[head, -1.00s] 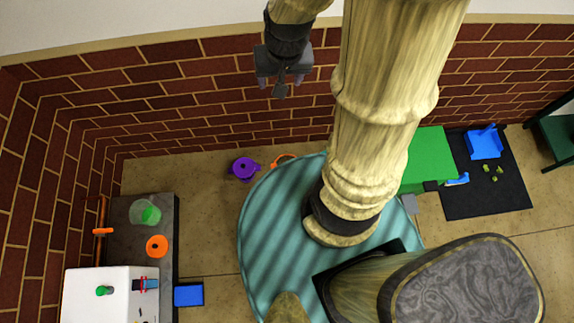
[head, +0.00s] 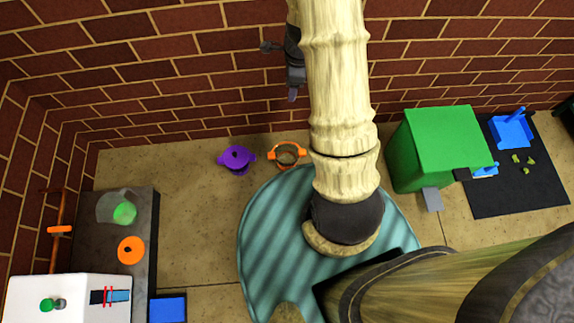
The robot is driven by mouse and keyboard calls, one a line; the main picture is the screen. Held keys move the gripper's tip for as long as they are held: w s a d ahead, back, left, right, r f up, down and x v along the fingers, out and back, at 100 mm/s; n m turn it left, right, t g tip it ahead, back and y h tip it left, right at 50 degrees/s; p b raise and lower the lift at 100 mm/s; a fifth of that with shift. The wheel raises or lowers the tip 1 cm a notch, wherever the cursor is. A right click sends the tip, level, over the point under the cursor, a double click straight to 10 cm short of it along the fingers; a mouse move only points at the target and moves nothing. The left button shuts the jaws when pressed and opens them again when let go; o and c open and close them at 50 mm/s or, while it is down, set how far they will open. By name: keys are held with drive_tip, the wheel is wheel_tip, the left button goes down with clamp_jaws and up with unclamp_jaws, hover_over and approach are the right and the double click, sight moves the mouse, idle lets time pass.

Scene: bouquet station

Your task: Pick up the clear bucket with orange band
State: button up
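The clear bucket with the orange band (head: 300,153) stands on the floor near the brick wall, just left of my arm. Its orange band has small side tabs, and its see-through middle shows the floor colour. My gripper (head: 292,95) hangs above it in the picture, in front of the brick wall, and is apart from the bucket. I see the gripper edge-on, partly behind my own arm, so the gap between its fingers is hidden. I see nothing held in it.
A purple pot (head: 237,157) stands close left of the bucket. A green bin (head: 440,138) with a grey pedal is to the right, beside a black mat (head: 510,195) with a blue dustpan (head: 511,130). A dark bench (head: 95,250) holding a clear container (head: 107,205) is at left.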

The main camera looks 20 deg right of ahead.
drive_tip(key=d+f+m+b, duration=0.2)
drive_tip(key=f+m+b, duration=0.2)
drive_tip(key=f, duration=0.7)
drive_tip(key=d+f+m+b, duration=0.3)
drive_tip(key=f+m+b, duration=0.2)
drive_tip(key=f, duration=0.6)
drive_tip(key=w+d+f+m+b, duration=0.1)
drive_tip(key=f+m+b, duration=0.4)
drive_tip(key=f, duration=0.7)
drive_tip(key=d+b, duration=0.1)
drive_tip(key=b, duration=0.1)
drive_tip(key=shift+d+g+b, duration=0.3)
drive_tip(key=shift+d+g, duration=0.05)
drive_tip(key=shift+g, duration=0.05)
drive_tip(key=shift+w+f, duration=0.1)
drive_tip(key=f+b, duration=0.2)
drive_tip(key=f, duration=0.2)
drive_tip(key=f+b, duration=0.3)
drive_tip(key=f, duration=0.1)
drive_tip(key=a+f+b, duration=0.1)
drive_tip(key=f+b, duration=0.1)
drive_tip(key=f, duration=0.2)
drive_tip(key=shift+f, duration=0.1)
drive_tip(key=f+b, duration=0.5)
drive_tip(key=shift+w+a+f, duration=0.1)
drive_tip(key=shift+w+a, duration=0.05)
drive_tip(key=shift+a, duration=0.1)
